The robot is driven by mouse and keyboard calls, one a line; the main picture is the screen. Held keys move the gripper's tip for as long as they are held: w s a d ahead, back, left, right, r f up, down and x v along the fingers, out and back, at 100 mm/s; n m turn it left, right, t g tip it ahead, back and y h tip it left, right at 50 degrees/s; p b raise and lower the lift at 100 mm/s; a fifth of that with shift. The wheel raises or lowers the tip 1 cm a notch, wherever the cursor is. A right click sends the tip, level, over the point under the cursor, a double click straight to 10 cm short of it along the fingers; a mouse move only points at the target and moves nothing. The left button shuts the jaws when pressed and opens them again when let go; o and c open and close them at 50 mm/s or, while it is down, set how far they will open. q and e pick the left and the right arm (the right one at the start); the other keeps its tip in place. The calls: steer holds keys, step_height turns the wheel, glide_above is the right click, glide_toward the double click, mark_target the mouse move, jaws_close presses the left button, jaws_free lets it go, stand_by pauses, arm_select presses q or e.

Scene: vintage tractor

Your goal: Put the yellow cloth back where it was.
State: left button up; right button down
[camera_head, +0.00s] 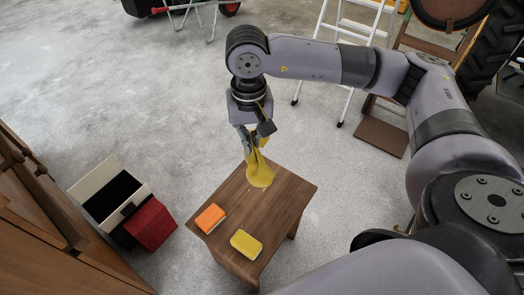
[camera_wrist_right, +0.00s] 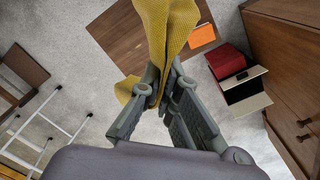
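My right gripper (camera_head: 253,140) is shut on the yellow cloth (camera_head: 260,172), which hangs down from its fingers over the far part of the small wooden table (camera_head: 287,205). I cannot tell whether the cloth's lower end touches the tabletop. In the right wrist view the gripper (camera_wrist_right: 160,85) pinches the cloth (camera_wrist_right: 168,30) between its fingertips, and a flap sticks out on the left side. My left gripper is not in view.
An orange sponge (camera_head: 209,218) and a yellow sponge (camera_head: 246,243) lie on the table's near part. An open box (camera_head: 90,187) with a red part (camera_head: 151,224) stands on the floor left. Wooden cabinets (camera_head: 40,230) stand at far left; a ladder (camera_head: 347,75) stands behind.

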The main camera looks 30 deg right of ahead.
arm_select(q)
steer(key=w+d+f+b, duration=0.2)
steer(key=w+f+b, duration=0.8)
steer(key=b, duration=0.8)
arm_select(e)
steer(key=w+d+f+m, duration=0.4)
steer(key=d+f+m, duration=0.2)
steer(key=f+m, duration=0.15)
steer(key=w+d+f+m, duration=0.5)
steer(key=f+m, duration=0.1)
steer(key=f, duration=0.2)
steer(key=shift+n, duration=0.25)
step_height(320, 180, down, 20)
steer(key=shift+r+b, duration=0.1)
steer(key=shift+b, duration=0.55)
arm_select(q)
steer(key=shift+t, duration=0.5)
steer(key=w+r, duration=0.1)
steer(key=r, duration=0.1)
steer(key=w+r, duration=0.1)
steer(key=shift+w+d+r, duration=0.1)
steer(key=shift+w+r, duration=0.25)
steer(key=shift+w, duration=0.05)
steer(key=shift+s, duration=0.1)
arm_select(e)
steer(key=c, duration=2.3)
jaws_free()
